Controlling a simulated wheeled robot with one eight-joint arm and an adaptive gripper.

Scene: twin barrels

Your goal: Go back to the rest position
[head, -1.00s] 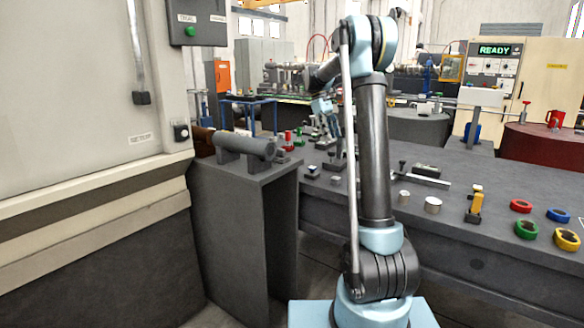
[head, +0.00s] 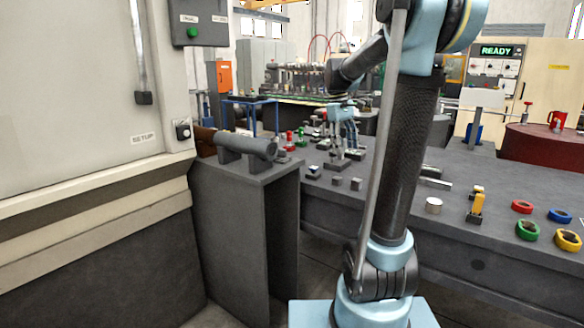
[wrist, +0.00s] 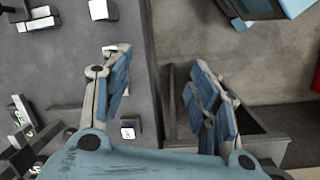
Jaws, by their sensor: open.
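My gripper (wrist: 160,105) is open and empty in the wrist view, with its two blue-padded fingers spread apart. Between and beyond the fingers lie the edge of the dark grey bench and the floor. In the head view my gripper (head: 343,122) hangs from my raised arm above the left part of the long grey bench (head: 475,235). Nothing shows between the fingers. Part of the bench behind my arm is hidden.
A grey stand (head: 245,190) bearing a dark cylinder (head: 247,145) is at the left, beside a large cream cabinet (head: 75,110).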

